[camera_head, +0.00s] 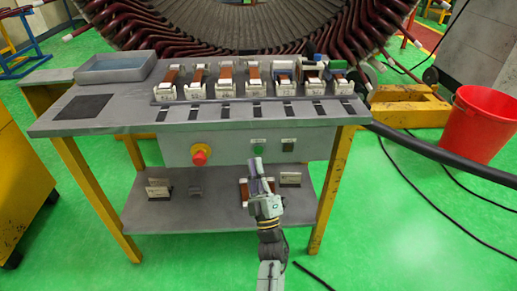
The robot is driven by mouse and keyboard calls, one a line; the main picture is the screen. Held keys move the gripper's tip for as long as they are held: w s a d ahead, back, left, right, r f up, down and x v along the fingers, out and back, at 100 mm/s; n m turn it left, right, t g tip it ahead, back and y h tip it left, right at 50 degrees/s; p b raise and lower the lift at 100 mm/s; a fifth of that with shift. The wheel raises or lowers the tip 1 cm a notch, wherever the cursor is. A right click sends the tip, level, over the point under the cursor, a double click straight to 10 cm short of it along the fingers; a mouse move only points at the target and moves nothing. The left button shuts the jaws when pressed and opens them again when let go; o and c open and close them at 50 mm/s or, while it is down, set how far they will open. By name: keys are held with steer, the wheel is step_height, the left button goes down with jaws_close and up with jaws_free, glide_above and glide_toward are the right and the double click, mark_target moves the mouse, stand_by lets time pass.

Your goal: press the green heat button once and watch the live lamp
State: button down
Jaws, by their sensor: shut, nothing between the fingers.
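The green heat button (258,149) is on the grey front panel under the bench top, below a small label. A small dark fitting (288,146) to its right, also labelled, may be the live lamp; it looks unlit, and its label is too small to read. My gripper (256,163) is shut and empty. Its fingertips point up at the panel just below the green button. I cannot tell whether they touch the button or panel.
A red stop knob (199,155) on a yellow base sits left on the panel. The bench top (110,120) carries a row of copper-coloured coil pieces and a grey tray (115,67). The lower shelf (215,213) holds small parts around my gripper. A red bucket (480,125) stands right.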

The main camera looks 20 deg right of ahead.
steer(key=shift+w+d, duration=0.2)
steer(key=shift+w, duration=0.65)
steer(key=shift+w+h, duration=0.1)
steer(key=shift+h, duration=0.2)
stand_by(0.6)
steer(key=shift+w+d, duration=0.1)
steer(key=shift+w, duration=0.2)
steer(key=shift+w+d+b, duration=0.1)
steer(key=shift+w+b, duration=0.2)
steer(key=shift+w, duration=0.05)
stand_by(0.6)
steer(key=shift+s, duration=0.8)
steer(key=shift+a, duration=0.2)
